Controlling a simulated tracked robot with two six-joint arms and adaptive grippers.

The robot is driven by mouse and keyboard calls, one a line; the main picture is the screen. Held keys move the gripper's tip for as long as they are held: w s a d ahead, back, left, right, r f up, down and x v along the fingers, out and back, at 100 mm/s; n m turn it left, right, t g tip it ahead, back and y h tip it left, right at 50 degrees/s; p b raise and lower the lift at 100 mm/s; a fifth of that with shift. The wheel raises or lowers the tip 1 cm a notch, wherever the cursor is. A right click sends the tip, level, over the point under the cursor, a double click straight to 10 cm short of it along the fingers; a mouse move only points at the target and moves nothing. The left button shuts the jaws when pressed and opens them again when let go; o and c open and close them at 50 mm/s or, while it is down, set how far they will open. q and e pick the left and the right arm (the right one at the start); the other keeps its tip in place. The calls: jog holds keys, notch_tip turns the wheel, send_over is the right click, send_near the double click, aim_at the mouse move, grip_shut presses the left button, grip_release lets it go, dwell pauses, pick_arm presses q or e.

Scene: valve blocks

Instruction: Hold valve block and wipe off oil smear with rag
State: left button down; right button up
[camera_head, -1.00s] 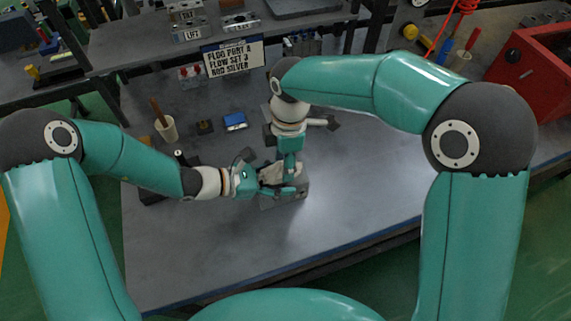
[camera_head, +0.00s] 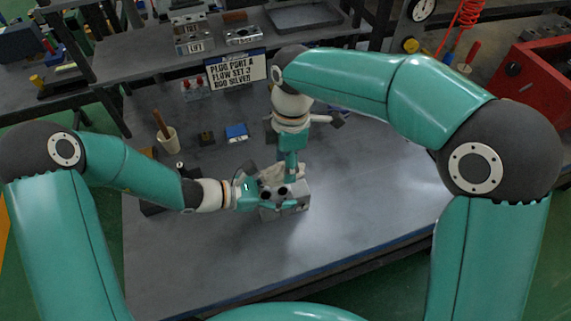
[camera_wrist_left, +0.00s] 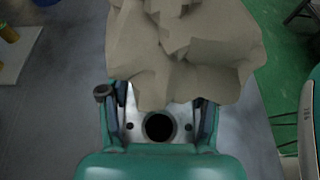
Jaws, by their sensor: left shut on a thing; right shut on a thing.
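The grey metal valve block (camera_head: 292,204) is on the bench, with dark round holes in its top. My left gripper (camera_head: 262,193) is shut on it from the left side. In the left wrist view the block (camera_wrist_left: 181,118) shows one large dark hole between the fingers of that gripper (camera_wrist_left: 160,105). My right gripper (camera_head: 291,174) points down behind the block, shut on the beige rag (camera_head: 272,172). The rag (camera_wrist_left: 185,55) hangs over the far part of the block in the wrist view. It hides much of the block there, and I cannot make out an oil smear.
A sign (camera_head: 237,73) stands at the back of the bench. A cup with a wooden-handled tool (camera_head: 168,140), a small blue item (camera_head: 236,133) and red-topped parts (camera_head: 198,88) are at the back left. The bench top (camera_head: 370,205) is clear on the right and front.

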pick_arm(q)
jog(key=shift+c, duration=0.9)
grip_release()
jog(key=shift+a, duration=0.1)
jog(key=v, duration=1.1)
jog(key=shift+s+a, duration=0.2)
jog(key=shift+a, duration=0.2)
